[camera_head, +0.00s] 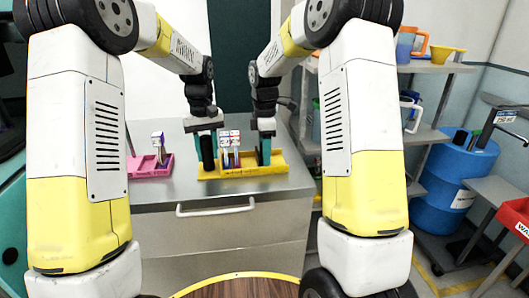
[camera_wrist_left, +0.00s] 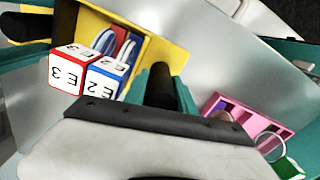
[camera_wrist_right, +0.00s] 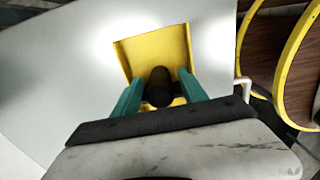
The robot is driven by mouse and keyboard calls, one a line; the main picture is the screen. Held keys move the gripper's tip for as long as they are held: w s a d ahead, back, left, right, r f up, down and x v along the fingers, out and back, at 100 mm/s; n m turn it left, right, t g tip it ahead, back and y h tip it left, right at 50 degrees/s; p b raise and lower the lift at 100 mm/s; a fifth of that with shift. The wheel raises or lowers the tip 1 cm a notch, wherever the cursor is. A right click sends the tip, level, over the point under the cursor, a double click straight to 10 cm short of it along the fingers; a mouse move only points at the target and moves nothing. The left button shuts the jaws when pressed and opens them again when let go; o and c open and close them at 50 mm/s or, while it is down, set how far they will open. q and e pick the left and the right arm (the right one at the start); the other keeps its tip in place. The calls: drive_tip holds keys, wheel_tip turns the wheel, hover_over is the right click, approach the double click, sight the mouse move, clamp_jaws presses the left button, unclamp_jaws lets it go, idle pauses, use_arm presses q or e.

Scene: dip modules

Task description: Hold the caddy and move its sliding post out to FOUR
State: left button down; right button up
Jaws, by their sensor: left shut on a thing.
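The yellow caddy (camera_head: 213,174) stands on the metal counter, with small marks on its front too small to read. Upright strips with blocks marked E 3 (camera_wrist_left: 68,76) and E 2 (camera_wrist_left: 103,80) stand in its middle. My left gripper (camera_head: 208,152) is shut on a black upright post (camera_wrist_left: 160,86) at the caddy's left end. My right gripper (camera_head: 264,152) is low at the right part, its teal fingers on either side of a second black post (camera_wrist_right: 158,87). They look slightly apart from it. I cannot tell which post slides.
A pink tray (camera_head: 137,170) with a purple-topped piece (camera_head: 158,146) stands left of the caddy. The counter (camera_head: 160,196) is bare in front of the caddy. Its front edge has a drawer handle (camera_head: 215,210). Shelves and a blue barrel (camera_head: 445,180) stand to the right.

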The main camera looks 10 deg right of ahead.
sight(205, 136)
wheel_tip(205, 136, up, 12)
idle(0.6)
use_arm(q)
drive_tip(key=c, duration=1.4)
unclamp_jaws()
drive_tip(key=shift+r, duration=3.75)
